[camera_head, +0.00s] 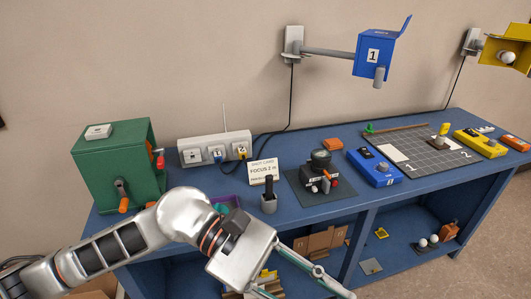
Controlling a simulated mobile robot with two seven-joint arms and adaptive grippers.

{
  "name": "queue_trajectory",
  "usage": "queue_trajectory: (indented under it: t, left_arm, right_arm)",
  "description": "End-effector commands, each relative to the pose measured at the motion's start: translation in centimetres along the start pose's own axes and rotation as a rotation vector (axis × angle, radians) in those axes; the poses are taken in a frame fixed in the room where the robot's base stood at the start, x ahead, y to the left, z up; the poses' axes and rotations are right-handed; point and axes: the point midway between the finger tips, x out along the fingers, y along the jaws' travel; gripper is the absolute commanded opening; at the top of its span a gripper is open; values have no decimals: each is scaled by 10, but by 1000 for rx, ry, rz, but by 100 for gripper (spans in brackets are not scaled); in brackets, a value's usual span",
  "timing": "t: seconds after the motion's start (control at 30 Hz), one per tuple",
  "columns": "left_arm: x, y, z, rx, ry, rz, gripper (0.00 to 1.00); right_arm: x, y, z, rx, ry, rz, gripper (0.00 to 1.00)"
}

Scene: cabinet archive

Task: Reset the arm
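My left arm comes in from the lower left, with a white and silver elbow and wrist in front of the blue bench (420,150). My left gripper (305,288) hangs at the bottom edge, in front of the bench's lower shelf. Its finger links are spread apart and nothing shows held between them. The lower finger is cut off by the picture edge. My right arm and gripper are not in view.
A power strip (215,149), a dark device on a mat (318,180), a blue box (374,168) and a gridded board (415,150) are on top. A blue lamp (375,52) juts from the wall.

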Motion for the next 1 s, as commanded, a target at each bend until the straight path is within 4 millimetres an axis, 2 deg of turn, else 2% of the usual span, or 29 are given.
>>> queue_trajectory:
  t: [0.1, 0.2, 0.27, 0.37, 0.47, 0.5, 0.57, 0.63, 0.77, 0.8, 0.87, 0.93, 0.97, 1.0]
  left_arm:
    - [-2, 28, 27, -276, -247, 152, 24]
    - [-20, 56, 35, -519, -451, 272, 24]
    - [-36, 72, 33, -669, -578, 340, 24]
    - [-68, 94, 15, -926, -791, 448, 24]
    - [-105, 108, -22, -1185, -1012, 553, 24]
    - [-120, 109, -41, -1288, -1103, 593, 24]
    - [-141, 106, -74, -1440, -1243, 654, 24]
    - [-163, 95, -116, -1610, -1407, 720, 24]
    - [-191, 57, -193, -1874, -1693, 828, 24]
    - [-197, 41, -215, -1945, -1780, 860, 24]
    - [-203, 15, -247, -2041, -1907, 905, 24]
    - [-207, -19, -282, -2142, -2056, 957, 24]
    - [-208, -35, -296, 2107, 2049, -947, 24]
    - [-207, -57, -313, 2023, 2002, -917, 24]
  right_arm:
    - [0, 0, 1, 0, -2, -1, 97]
    - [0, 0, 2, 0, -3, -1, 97]
    - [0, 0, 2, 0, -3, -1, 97]
    - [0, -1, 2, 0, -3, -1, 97]
    - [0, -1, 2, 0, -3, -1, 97]
    - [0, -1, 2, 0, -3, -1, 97]
    - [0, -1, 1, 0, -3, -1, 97]
    - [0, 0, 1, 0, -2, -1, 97]
    - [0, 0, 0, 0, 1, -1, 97]
    - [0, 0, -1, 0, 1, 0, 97]
    - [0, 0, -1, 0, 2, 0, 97]
    - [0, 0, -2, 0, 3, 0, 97]
    - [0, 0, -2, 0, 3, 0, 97]
    - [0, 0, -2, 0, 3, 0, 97]
